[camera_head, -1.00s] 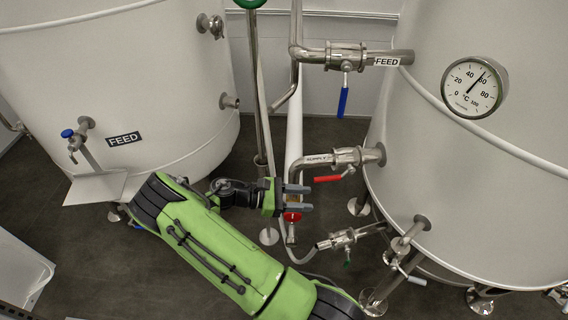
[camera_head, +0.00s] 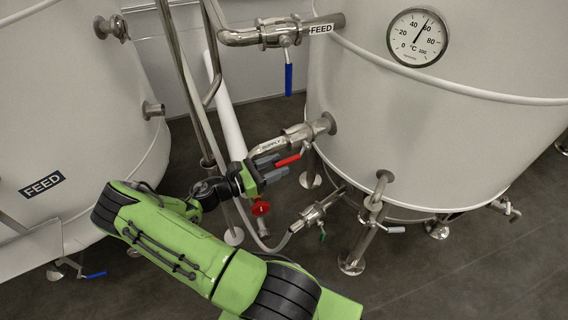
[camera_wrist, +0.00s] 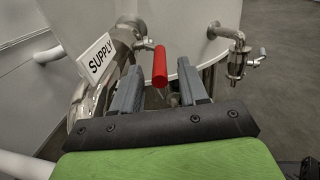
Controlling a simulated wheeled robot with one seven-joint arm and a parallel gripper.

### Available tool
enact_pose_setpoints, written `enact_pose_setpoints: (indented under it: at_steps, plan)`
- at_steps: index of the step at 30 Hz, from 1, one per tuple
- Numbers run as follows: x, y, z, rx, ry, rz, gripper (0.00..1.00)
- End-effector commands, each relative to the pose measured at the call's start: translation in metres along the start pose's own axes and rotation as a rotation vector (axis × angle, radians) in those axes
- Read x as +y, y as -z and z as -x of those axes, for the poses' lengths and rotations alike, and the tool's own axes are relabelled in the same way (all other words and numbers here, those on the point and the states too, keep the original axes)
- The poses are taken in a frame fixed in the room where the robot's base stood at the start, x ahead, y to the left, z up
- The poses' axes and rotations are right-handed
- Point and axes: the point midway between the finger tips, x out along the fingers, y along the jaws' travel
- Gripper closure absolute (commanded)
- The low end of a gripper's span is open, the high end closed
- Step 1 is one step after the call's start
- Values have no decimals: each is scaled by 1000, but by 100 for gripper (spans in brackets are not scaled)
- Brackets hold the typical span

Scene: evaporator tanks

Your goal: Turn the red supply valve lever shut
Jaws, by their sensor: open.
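The red supply valve lever (camera_head: 289,160) sticks out from the steel valve on the pipe labelled SUPPLY (camera_head: 271,145), at the right-hand tank. My gripper (camera_head: 279,164) is open, and its grey fingers reach to the lever. In the wrist view the red lever (camera_wrist: 160,66) stands out beyond and between the two fingertips of my gripper (camera_wrist: 158,86). The SUPPLY label (camera_wrist: 100,57) and its pipe lie just left of the left finger. I cannot tell whether a finger touches the lever.
A blue-handled feed valve (camera_head: 288,78) hangs above. A red round knob (camera_head: 261,208) sits just below my gripper. A green-handled valve (camera_head: 313,215) is lower right. Vertical pipes (camera_head: 224,110) run close behind the arm. The dark floor (camera_head: 440,270) at lower right is open.

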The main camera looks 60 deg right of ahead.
Motion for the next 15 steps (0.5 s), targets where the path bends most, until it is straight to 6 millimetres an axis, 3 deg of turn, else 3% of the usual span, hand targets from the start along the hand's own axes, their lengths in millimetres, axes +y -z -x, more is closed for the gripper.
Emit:
enact_pose_setpoints:
  at_steps: [3,6,14,15]
  plan:
    - [0,1,-21,1,3,0,57]
    - [0,1,-29,1,0,0,57]
    - [0,0,-32,1,-1,0,57]
    - [0,0,-32,1,-1,0,61]
